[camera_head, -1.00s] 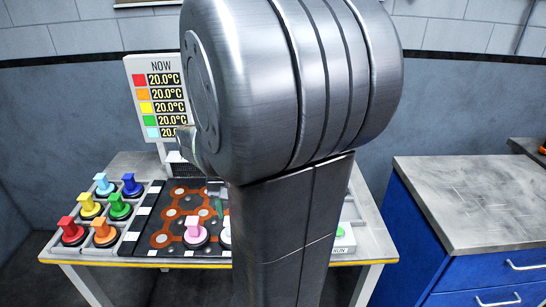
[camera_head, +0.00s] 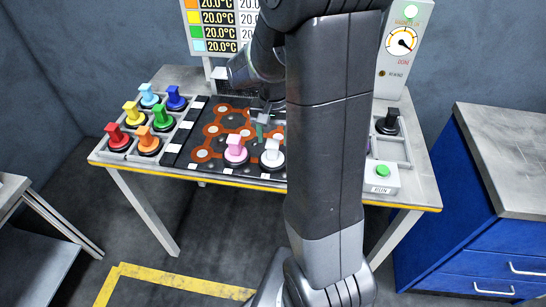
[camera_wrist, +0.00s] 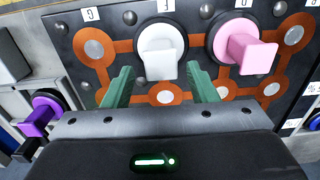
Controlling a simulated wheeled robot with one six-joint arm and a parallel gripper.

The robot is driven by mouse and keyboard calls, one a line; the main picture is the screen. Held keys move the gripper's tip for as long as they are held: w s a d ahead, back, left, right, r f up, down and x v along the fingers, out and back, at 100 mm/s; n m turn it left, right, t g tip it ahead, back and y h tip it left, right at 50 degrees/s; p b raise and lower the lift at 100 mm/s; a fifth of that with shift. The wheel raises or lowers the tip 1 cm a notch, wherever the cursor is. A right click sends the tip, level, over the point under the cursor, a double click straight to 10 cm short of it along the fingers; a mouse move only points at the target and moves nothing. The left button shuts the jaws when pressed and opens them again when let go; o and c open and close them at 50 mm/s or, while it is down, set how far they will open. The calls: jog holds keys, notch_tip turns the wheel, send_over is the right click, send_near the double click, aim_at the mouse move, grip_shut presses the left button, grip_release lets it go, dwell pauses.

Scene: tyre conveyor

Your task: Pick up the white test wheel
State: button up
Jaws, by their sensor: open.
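The white test wheel (camera_head: 272,154) stands on the dark board at its front edge, to the right of the pink wheel (camera_head: 236,150). In the wrist view the white wheel (camera_wrist: 163,48) has a round base and a protruding handle. My gripper (camera_wrist: 162,78) is open, with its two green fingers spread to either side of the handle's end. A gap shows between each finger and the handle; nothing is held. In the head view my gripper (camera_head: 261,130) is small and partly hidden, just behind the white wheel.
The pink wheel also shows close by in the wrist view (camera_wrist: 245,48). Several coloured wheels stand in the tray at the table's left. A blue cabinet (camera_head: 475,200) stands further right.

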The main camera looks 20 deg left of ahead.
aim_at(273, 143)
jog(key=shift+s+f+p, duration=0.2)
jog(key=shift+f+p, duration=0.25)
jog(key=shift+f, duration=2.25)
jog(key=shift+c, duration=0.2)
grip_shut()
